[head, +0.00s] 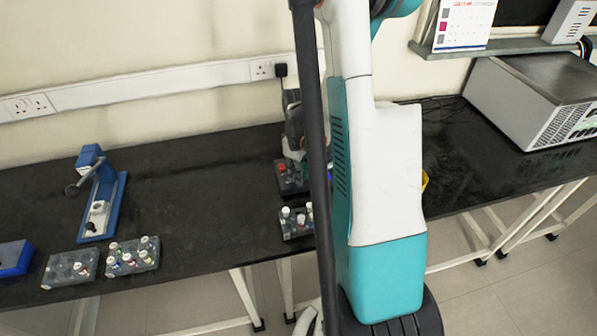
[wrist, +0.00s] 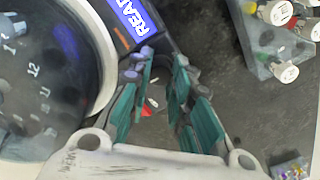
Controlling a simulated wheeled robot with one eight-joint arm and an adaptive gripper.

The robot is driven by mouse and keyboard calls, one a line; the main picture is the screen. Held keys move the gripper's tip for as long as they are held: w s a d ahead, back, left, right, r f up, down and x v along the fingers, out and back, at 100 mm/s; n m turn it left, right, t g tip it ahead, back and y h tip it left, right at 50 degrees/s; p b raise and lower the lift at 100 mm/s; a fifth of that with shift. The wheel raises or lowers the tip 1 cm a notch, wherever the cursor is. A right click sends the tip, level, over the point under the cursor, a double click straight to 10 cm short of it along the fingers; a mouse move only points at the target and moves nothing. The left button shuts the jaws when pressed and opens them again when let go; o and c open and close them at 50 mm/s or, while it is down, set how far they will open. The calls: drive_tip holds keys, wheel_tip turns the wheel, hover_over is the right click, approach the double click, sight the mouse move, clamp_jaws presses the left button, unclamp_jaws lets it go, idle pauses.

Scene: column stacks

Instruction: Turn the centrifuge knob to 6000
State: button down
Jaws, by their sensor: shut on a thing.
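In the wrist view, the centrifuge shows its dark round rotor (wrist: 35,85) with numbered positions inside a pale rim at the left. Its lit blue display (wrist: 138,18) reads "REA…" and is cut off at the top. My gripper (wrist: 164,68), with teal pads, reaches beside the display. Its fingers are shut around what appears to be the grey knob (wrist: 152,106), with a red mark showing between them. The fingers hide most of the knob, and its setting cannot be read. In the head view, my arm hides most of the centrifuge; my gripper (head: 292,130) shows partly behind it.
A tube rack (wrist: 265,60) stands close at the right in the wrist view. In the head view, more racks (head: 62,268) and a blue device (head: 103,205) stand at the left. A large grey machine (head: 535,95) stands at the right. The black bench (head: 200,195) is clear between.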

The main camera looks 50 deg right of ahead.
drive_tip(key=shift+m, duration=0.3)
drive_tip(key=m+b, duration=0.1)
drive_tip(key=m, duration=0.2)
drive_tip(key=shift+m, duration=0.3)
drive_tip(key=m+b, duration=0.1)
drive_tip(key=m, duration=0.3)
drive_tip(key=shift+m, duration=0.3)
drive_tip(key=m, duration=0.4)
drive_tip(key=shift+m+b, duration=0.3)
drive_tip(key=shift+m, duration=2.2)
drive_tip(key=c, duration=1.4)
unclamp_jaws()
